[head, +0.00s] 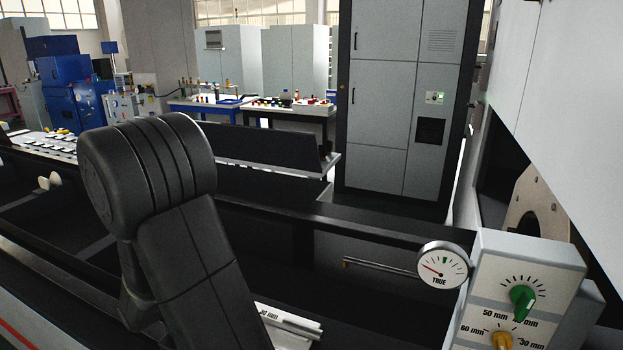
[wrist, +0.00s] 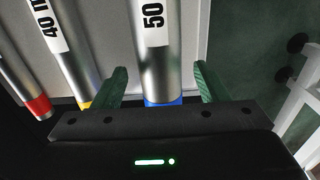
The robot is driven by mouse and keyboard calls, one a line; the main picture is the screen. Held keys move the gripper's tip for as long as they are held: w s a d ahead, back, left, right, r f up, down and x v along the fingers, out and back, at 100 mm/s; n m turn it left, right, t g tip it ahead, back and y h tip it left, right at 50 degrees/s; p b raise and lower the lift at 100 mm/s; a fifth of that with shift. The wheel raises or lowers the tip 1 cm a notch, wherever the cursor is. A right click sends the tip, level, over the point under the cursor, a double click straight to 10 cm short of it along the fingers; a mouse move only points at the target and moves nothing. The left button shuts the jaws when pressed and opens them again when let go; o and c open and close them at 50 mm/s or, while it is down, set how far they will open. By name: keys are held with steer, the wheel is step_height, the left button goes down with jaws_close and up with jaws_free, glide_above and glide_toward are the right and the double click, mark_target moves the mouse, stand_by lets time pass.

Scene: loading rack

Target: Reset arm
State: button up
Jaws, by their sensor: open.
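My arm (head: 165,200) fills the left middle of the head view, and my gripper is out of that view. In the wrist view my gripper (wrist: 162,85) is open, with one green finger on each side of a metal cylinder (wrist: 158,50) labelled 50 with a blue band. Gaps show between the fingers and this cylinder. Left of it are a cylinder (wrist: 75,50) labelled 40 with a yellow band and a cylinder (wrist: 22,80) with a red band.
A control box (head: 525,275) with green and yellow knobs and a dial gauge (head: 443,268) stands at the lower right of the head view. A dark rail (head: 330,225) crosses the middle. A grey cabinet (head: 385,100) and worktables (head: 290,108) stand behind.

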step_height(320, 180, down, 3)
steer(key=shift+r, duration=0.4)
